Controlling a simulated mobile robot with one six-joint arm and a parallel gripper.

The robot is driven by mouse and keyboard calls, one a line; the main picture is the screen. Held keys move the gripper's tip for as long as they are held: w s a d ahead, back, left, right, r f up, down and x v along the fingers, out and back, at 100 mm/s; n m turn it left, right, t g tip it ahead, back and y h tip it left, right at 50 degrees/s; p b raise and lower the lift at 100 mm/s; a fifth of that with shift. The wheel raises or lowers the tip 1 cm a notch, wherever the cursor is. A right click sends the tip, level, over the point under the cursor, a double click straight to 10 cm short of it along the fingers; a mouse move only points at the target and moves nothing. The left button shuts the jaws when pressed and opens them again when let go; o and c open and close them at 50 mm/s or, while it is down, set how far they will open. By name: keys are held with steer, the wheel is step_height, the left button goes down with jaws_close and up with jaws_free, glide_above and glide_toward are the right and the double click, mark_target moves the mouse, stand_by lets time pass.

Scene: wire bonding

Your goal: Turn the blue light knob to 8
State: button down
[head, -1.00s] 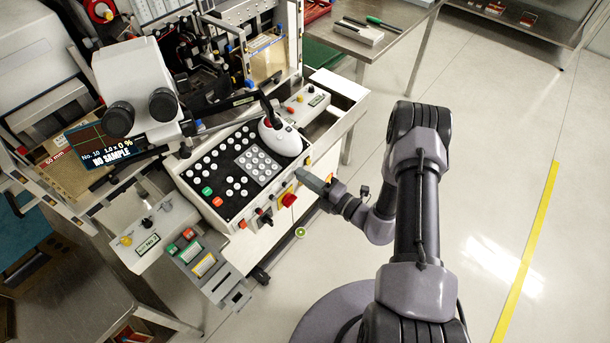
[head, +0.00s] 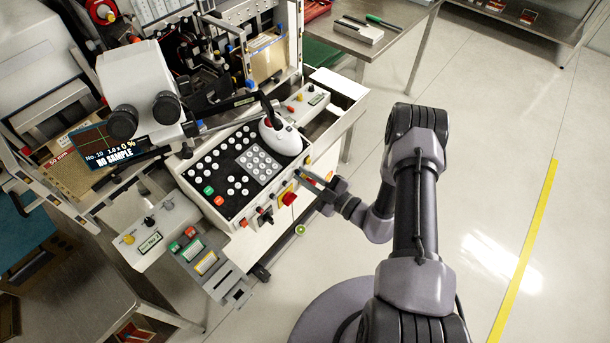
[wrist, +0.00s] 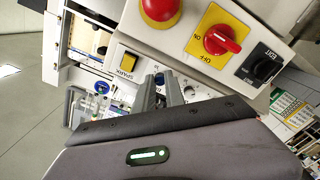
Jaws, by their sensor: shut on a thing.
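The blue light knob (wrist: 159,77) is a small blue spot on the white front panel in the wrist view, mostly hidden by the fingers. My gripper (wrist: 160,88) reaches the panel with its two grey fingers closed around the knob. In the head view my gripper (head: 303,173) meets the front of the bonder's control console at its right side, and the knob is hidden there. The knob's scale and the number it points to cannot be read.
Close by on the panel are a yellow button (wrist: 128,62) marked SPARK, a red push button (wrist: 160,10), a red rotary switch on a yellow plate (wrist: 216,42) and a black EDIT knob (wrist: 262,66). Open floor (head: 480,200) lies to the right.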

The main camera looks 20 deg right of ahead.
steer(key=m, duration=0.3)
steer(key=shift+m, duration=2)
steer(key=c, duration=1.4)
jaws_free()
steer(key=p+v, duration=0.3)
steer(key=v, duration=1.4)
steer(key=shift+s, duration=0.2)
